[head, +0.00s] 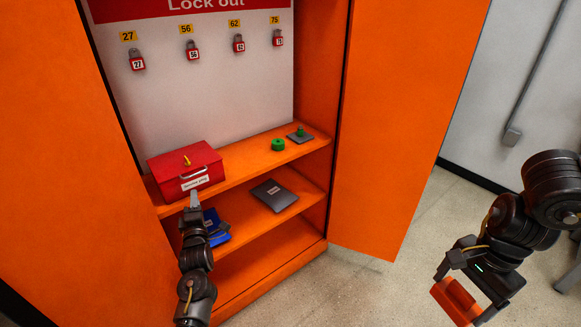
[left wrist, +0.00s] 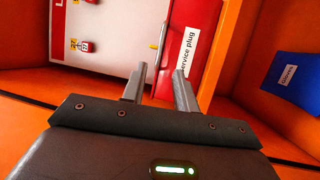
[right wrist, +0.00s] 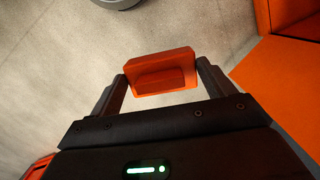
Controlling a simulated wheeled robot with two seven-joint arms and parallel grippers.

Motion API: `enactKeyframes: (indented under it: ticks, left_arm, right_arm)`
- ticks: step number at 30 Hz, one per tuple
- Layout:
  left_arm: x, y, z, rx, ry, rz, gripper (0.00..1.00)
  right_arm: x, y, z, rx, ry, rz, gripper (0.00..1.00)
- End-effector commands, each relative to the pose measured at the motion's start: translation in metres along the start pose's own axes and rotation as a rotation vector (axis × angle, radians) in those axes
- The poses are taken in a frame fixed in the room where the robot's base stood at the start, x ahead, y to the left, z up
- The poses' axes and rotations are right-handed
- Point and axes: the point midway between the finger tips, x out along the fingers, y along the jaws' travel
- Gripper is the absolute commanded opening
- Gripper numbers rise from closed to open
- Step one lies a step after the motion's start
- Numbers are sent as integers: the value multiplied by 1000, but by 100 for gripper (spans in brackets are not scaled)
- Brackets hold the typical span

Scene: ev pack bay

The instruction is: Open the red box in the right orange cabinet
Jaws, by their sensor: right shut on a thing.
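The red box (head: 187,169) sits on the upper shelf of the open orange cabinet, at the left end. Its lid is down, with a small yellow part (head: 187,160) on top and a white label (head: 195,183) on its front. In the left wrist view the box (left wrist: 184,42) shows edge-on with a "service plug" label. My left gripper (head: 194,197) is at the box's front, below the label; its fingers (left wrist: 158,76) are apart with nothing seen between them. I cannot tell whether they touch the box. My right gripper (head: 458,298) is shut on an orange block (right wrist: 161,73), away from the cabinet.
The upper shelf (head: 240,157) also holds a green round piece (head: 278,144) and a grey plate with a green knob (head: 301,136). Below are a dark folder (head: 275,195) and blue packs (head: 215,228). Numbered padlocks (head: 137,60) hang behind. The open right door (head: 400,120) stands between my arms.

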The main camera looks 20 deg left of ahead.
Motion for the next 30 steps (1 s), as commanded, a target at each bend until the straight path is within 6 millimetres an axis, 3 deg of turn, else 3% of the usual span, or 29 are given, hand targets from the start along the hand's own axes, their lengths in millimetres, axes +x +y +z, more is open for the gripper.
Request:
enactKeyframes:
  ticks: [9,15,21,29,30]
  left_arm:
    - [64,2,0,3,0,-1,30]
    - [92,1,0,2,0,-1,30]
    - [103,0,0,1,0,-1,30]
    - [104,0,0,1,0,-1,30]
    - [104,0,0,1,0,-1,26]
  right_arm:
    - [-14,0,2,0,0,-1,53]
    - [-17,0,2,0,0,-1,53]
    - [-18,0,2,0,0,-1,53]
    - [-18,0,2,0,0,-1,53]
    - [-18,0,2,0,0,-1,53]
